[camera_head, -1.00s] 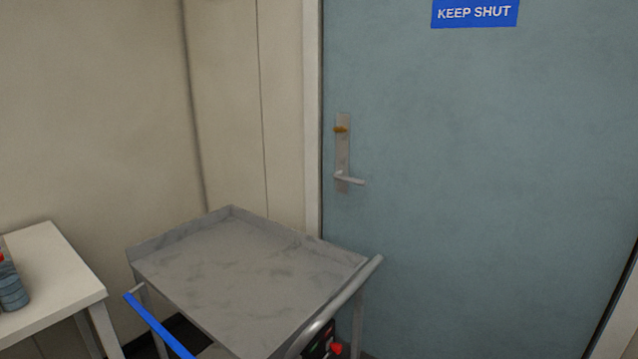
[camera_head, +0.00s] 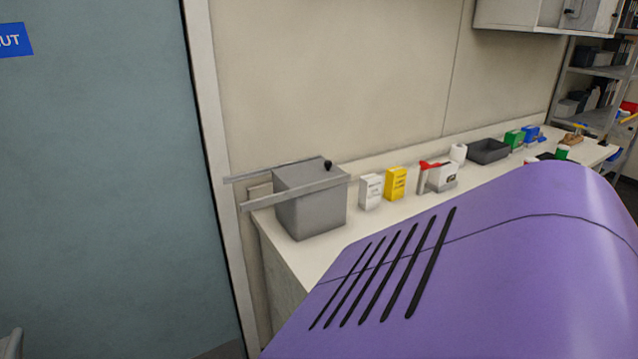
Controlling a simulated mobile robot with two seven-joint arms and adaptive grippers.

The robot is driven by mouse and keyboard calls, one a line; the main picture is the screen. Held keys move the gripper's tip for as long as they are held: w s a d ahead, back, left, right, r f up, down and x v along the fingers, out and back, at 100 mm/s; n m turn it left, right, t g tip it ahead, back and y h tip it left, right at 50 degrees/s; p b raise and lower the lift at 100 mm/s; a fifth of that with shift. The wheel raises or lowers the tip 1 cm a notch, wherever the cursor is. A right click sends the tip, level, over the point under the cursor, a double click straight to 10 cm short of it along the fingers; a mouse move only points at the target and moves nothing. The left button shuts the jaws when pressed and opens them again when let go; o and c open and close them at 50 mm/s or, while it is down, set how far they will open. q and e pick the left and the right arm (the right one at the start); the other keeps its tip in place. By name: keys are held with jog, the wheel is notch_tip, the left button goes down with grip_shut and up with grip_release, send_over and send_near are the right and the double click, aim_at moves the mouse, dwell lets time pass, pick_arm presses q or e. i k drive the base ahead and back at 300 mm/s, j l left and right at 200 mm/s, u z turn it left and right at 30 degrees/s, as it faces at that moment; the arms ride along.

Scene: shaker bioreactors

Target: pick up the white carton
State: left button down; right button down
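A small white carton (camera_head: 371,191) stands upright on the long counter, between a grey metal box and a yellow carton. Neither of my grippers shows in the head view.
The grey box (camera_head: 311,199) with protruding bars sits at the counter's left end. The yellow carton (camera_head: 395,183), a dark tray (camera_head: 488,151) and green and blue boxes line the counter (camera_head: 292,258). A large purple rounded housing (camera_head: 480,270) with black slots blocks the foreground. A blue-grey door (camera_head: 100,180) is at left.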

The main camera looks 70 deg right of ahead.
aim_at(370, 185)
jog(key=z, duration=2.5)
